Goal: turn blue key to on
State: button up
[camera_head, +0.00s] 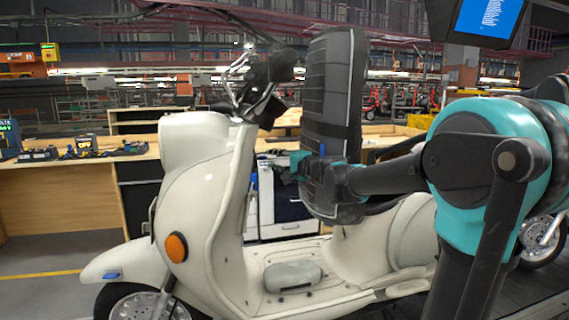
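A cream-white scooter (205,195) stands side-on with its front to the left. A small blue spot (251,180), which looks like the blue key, shows at the rear edge of its front shield, below the handlebar. Which way the key is turned is too small to tell. My gripper (272,168) reaches in from the right, past the seat, with its tip a little right of and above the blue spot. They look apart. The fingers are small and dark, and whether they are open or shut cannot be made out.
The scooter's black seat (333,115) stands upright just behind my gripper. The dark handlebar (268,75) is above it. A grey lump (292,275) sits on the footboard. A wooden workbench (70,200) with tools stands behind at left. The space above the footboard is open.

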aim_at(266, 158)
jog(key=x, duration=0.7)
jog(key=shift+a, duration=0.1)
grip_shut()
dwell(0.4)
